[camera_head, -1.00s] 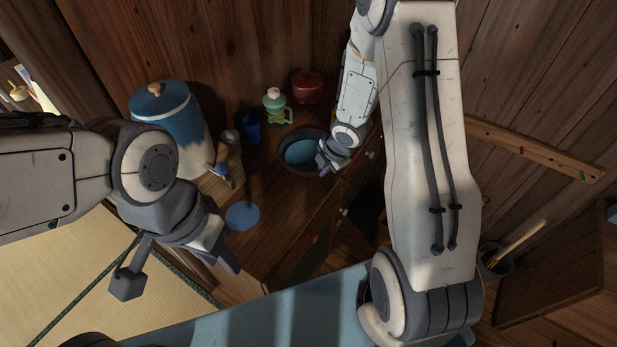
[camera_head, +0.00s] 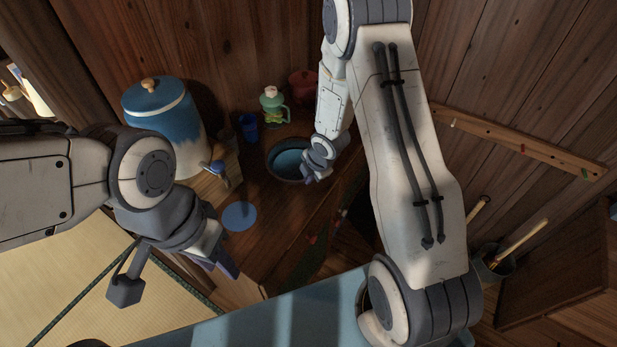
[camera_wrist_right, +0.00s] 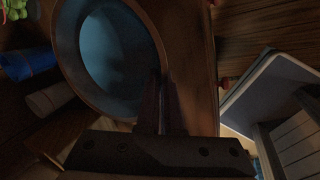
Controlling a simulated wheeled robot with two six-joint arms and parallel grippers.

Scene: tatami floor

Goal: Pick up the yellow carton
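I cannot make out a yellow carton in either current view. My right gripper (camera_head: 312,176) is at the front right rim of a round bowl (camera_head: 273,172) with a blue inside. In the right wrist view its fingers (camera_wrist_right: 160,100) look close together with nothing seen between them, and overlap the bowl's rim (camera_wrist_right: 62,50). My left gripper (camera_head: 228,262) hangs at the lower left, away from the bowl, near the counter's front edge. I see nothing held in it, but its finger gap is not clear.
A blue and white lidded jar (camera_head: 168,125), a blue cup (camera_head: 248,128), a green jug (camera_head: 273,105) and a red pot (camera_head: 303,85) stand behind the bowl. A flat blue disc (camera_head: 239,216) lies in front. A bucket (camera_head: 492,268) is at right. My right arm hides part of the middle.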

